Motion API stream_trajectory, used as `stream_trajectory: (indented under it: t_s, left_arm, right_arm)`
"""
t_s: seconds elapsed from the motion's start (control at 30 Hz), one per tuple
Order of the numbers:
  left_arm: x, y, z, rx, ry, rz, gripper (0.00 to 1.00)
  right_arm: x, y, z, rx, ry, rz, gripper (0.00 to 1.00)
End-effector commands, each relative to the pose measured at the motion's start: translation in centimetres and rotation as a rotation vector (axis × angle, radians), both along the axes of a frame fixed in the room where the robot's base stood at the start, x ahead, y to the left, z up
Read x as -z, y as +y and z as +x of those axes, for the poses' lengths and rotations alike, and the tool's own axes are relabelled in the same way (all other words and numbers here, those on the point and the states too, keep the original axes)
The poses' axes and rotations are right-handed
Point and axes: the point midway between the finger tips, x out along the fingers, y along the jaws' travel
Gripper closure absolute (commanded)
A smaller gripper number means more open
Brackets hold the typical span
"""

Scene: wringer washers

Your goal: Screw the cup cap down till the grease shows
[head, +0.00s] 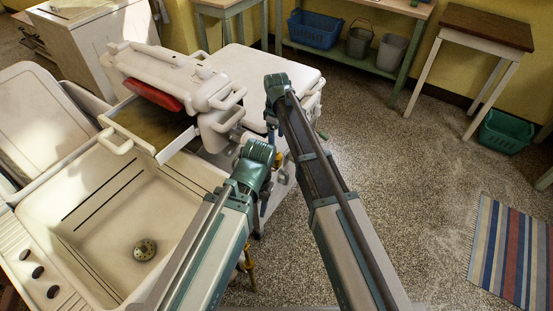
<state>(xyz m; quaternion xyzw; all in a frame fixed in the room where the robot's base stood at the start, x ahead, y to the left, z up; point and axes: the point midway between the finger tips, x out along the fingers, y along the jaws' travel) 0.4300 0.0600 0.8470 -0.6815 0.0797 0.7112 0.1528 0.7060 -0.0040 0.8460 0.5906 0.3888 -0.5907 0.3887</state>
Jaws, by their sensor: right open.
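The white wringer washer (262,70) stands at the upper middle, with its wringer head (170,75) and a red roller (152,94) to the left. I cannot make out the grease cup or its cap; it may be hidden behind my arms. My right gripper (271,132) points down at the washer's near right side. It is open, small and partly hidden by its own wrist. My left gripper (264,200) hangs below its green wrist, mostly hidden, so its jaws cannot be read. I see nothing held in either gripper.
A white sink (110,215) with a drain fills the lower left. A small brass fitting (248,267) shows low beside my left arm. A green shelf (345,62) with a blue basket (315,29) stands behind. The speckled floor (420,190) at right is clear up to a striped rug (512,252).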

Motion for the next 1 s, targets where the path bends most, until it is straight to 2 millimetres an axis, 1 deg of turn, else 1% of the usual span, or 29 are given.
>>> stream_trajectory:
  t_s: [0.03,0.4,0.5,0.63,0.9,0.97,1.0]
  left_arm:
    - [1.5,0.0,0.0,0.0,0.0,0.0,0.5]
    - [6.6,0.0,0.0,0.001,0.0,0.0,0.5]
    - [7.5,0.0,0.0,0.001,0.0,0.0,0.5]
    - [7.9,0.0,0.0,0.001,0.0,0.0,0.5]
    - [7.8,0.0,0.0,0.001,0.0,0.0,0.5]
    - [7.8,0.0,0.0,0.001,0.0,0.0,0.5]
    - [7.8,0.0,0.0,0.001,0.0,0.0,0.5]
  right_arm:
    - [1.5,0.0,0.0,0.0,0.0,0.0,0.15]
    - [6.6,0.0,0.0,0.0,0.0,0.0,0.15]
    - [7.5,0.0,0.0,0.0,0.0,0.0,0.15]
    - [7.9,0.0,0.0,0.0,0.0,0.0,0.15]
    - [7.8,0.0,0.0,0.0,0.0,0.0,0.15]
    - [7.8,0.0,0.0,0.0,0.0,0.0,0.23]
    - [7.8,0.0,0.0,0.0,0.0,0.0,0.31]
